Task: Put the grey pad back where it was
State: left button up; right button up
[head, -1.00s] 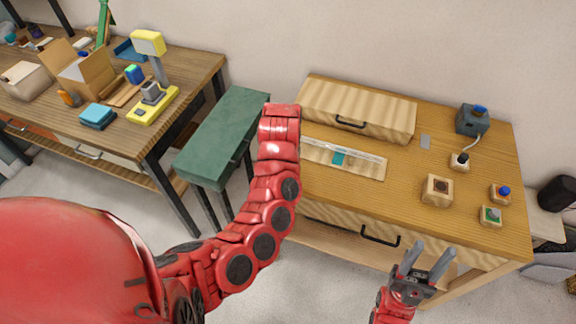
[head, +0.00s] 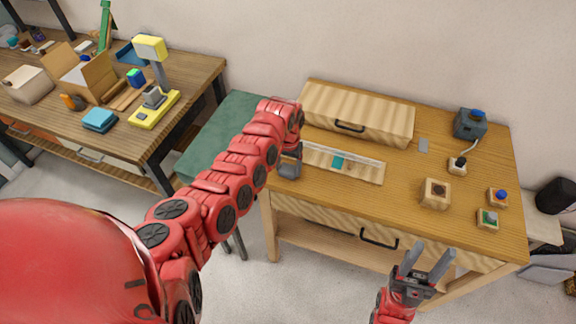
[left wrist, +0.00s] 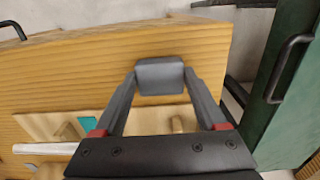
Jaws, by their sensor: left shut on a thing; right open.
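The grey pad (left wrist: 160,75) is a small block with rounded edges, held between the fingertips of my left gripper (left wrist: 160,82) in the left wrist view. In the head view my left gripper (head: 290,162) is over the left edge of the wooden table (head: 400,195), beside the pale tray (head: 368,173). The pad cannot be made out clearly there, and I cannot tell whether it touches the tabletop. My right gripper (head: 424,262) is open and empty in front of the table. A flat grey rectangle (head: 423,145) lies on the table right of the wooden box.
A wooden box with a black handle (head: 355,112) stands at the back of the table. A green cabinet (head: 228,120) is left of the table.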

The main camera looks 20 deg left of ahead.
pick_arm(q)
jog(key=shift+f, duration=0.25)
jog(key=shift+f, duration=0.1)
jog(key=shift+f, duration=0.15)
jog(key=o, duration=1.2)
jog(key=shift+o, duration=0.2)
